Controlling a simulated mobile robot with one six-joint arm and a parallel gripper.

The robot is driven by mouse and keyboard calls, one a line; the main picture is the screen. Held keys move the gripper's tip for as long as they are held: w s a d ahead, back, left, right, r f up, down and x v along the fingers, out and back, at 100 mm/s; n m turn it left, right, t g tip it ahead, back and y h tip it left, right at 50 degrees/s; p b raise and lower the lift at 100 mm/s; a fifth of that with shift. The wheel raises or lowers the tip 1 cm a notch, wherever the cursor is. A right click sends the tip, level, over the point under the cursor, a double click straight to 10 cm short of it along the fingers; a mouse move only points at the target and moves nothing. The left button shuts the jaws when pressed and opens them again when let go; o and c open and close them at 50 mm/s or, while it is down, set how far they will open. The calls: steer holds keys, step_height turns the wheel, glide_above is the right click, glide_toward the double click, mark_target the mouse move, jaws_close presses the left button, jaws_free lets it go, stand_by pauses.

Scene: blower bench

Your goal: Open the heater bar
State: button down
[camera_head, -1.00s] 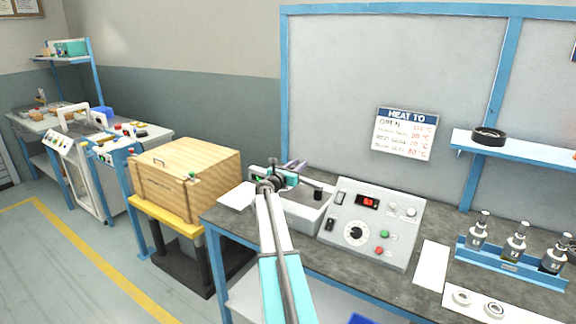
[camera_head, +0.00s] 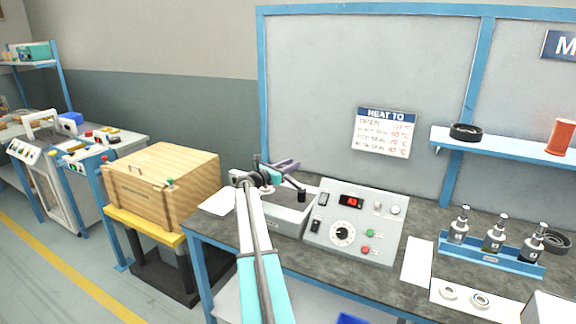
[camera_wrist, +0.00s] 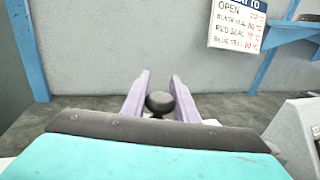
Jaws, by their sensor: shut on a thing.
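The heater is a low pale box (camera_head: 288,220) on the bench, joined by a sloped grey control panel (camera_head: 355,225) with a red display, dial and buttons. My gripper (camera_head: 290,167) is above the heater box, its purple fingers pointing to the right and away. In the wrist view my gripper (camera_wrist: 160,90) is closed around a round black knob (camera_wrist: 160,102), which sits between the two fingers. A short dark cylinder (camera_head: 302,196) shows just right of and below the fingers. My wrist hides much of the heater bar, so I cannot tell its angle.
A wooden crate (camera_head: 160,185) stands on a yellow-topped stand to the left. A wall sign (camera_head: 384,133) lists temperatures. A blue rack (camera_head: 490,258) of bottles and a shelf (camera_head: 500,145) are on the right. White sheets lie on the bench.

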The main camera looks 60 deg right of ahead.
steer(key=shift+w+a+r, duration=0.1)
steer(key=shift+w+a, duration=0.1)
steer(key=c, duration=1.5)
jaws_free()
steer(key=shift+c, duration=0.2)
steer(key=shift+o, duration=0.7)
steer(key=shift+s+d, duration=0.1)
steer(key=shift+s, duration=0.05)
steer(key=shift+a, duration=0.3)
steer(key=b+v, duration=0.2)
steer(key=v, duration=1.1)
steer(key=shift+a, duration=0.1)
